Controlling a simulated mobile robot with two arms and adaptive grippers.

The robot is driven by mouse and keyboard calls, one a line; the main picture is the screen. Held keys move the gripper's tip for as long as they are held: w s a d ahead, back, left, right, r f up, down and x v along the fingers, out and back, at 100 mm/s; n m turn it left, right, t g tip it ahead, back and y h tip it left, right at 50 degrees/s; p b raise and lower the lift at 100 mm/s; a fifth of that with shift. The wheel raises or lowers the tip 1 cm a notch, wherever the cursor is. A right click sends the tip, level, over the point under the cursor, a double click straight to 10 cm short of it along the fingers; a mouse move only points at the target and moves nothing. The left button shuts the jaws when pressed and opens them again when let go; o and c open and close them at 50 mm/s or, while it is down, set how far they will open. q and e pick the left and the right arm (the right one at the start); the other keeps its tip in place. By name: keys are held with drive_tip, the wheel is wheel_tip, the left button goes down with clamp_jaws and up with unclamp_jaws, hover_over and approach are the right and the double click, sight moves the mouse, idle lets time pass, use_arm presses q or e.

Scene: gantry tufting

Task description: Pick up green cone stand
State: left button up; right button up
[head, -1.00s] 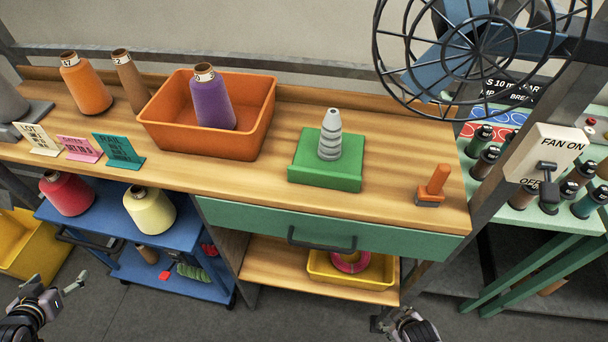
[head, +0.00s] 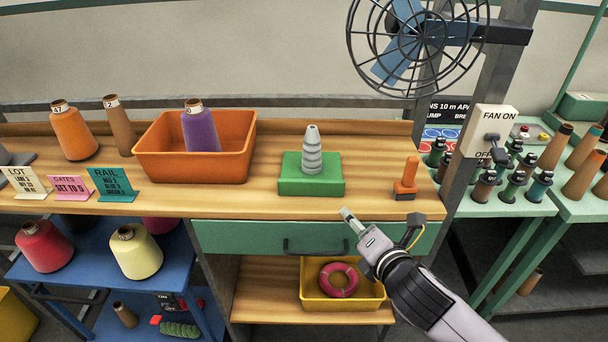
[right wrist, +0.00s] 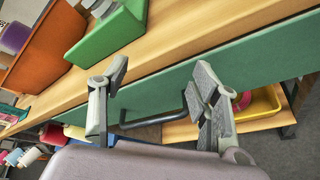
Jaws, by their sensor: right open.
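The green cone stand (head: 311,187) is a square green block with a grey ribbed cone (head: 312,152) upright on it. It stands on the wooden bench top, right of the orange bin. In the right wrist view the stand's green base (right wrist: 108,30) shows at the upper left, beyond the fingers. My right gripper (head: 349,217) is in front of the bench edge, below and right of the stand, apart from it. In the right wrist view its fingers (right wrist: 158,102) are spread and empty. My left gripper does not show in these views.
An orange bin (head: 240,135) with a purple yarn cone (head: 200,130) stands left of the stand. An orange-handled tool (head: 406,178) stands to its right. Below are a green drawer (head: 240,238) with a dark handle and a yellow tray (head: 315,297). A caged fan (head: 415,35) hangs above right.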

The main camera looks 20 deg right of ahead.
wheel_tip(320, 180, up, 10)
drive_tip(key=w+a+n+t+y, duration=0.2)
drive_tip(key=n+t, duration=0.1)
drive_tip(key=n, duration=0.8)
drive_tip(key=p, duration=0.3)
approach(315, 143)
drive_tip(key=shift+n, duration=0.4)
drive_tip(key=w, duration=0.5)
drive_tip(key=shift+w+a+f, duration=0.1)
drive_tip(key=shift+w+a, duration=0.1)
drive_tip(key=shift+w, duration=0.1)
drive_tip(key=w, duration=0.1)
drive_tip(key=w+p, duration=0.1)
drive_tip(key=w, duration=0.3)
drive_tip(key=shift+a+f+p, duration=0.3)
drive_tip(key=shift+a+f, duration=0.05)
drive_tip(key=shift+f, duration=0.05)
drive_tip(key=shift+w+a+f, duration=0.1)
drive_tip(key=shift+w, duration=0.2)
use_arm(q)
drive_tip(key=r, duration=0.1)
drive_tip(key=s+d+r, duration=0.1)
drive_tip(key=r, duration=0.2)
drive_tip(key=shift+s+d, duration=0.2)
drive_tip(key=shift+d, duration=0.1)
use_arm(e)
drive_tip(key=shift+s, duration=0.1)
drive_tip(key=shift+c, duration=0.7)
clamp_jaws()
